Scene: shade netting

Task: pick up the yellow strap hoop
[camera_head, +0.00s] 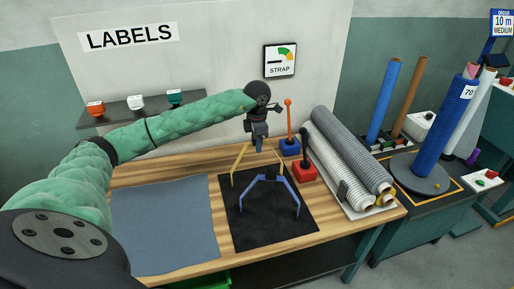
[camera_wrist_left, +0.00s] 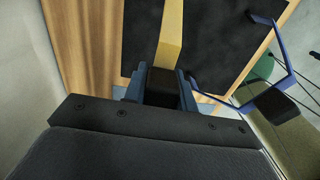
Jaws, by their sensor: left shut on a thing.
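The yellow strap hoop (camera_head: 238,163) stands over the far part of the black mat (camera_head: 262,228) on the wooden table. My left gripper (camera_head: 259,144) points down at the top of the hoop and is shut on it. I cannot tell whether the hoop's feet touch the mat. My right gripper is not in view.
A blue strap hoop (camera_head: 285,184) stands on the mat, close in front of the yellow one. Red (camera_head: 304,173) and blue (camera_head: 289,150) lever bases stand just right. Grey net rolls (camera_head: 345,155) lie further right. A grey-blue sheet (camera_head: 165,225) covers the table's left part.

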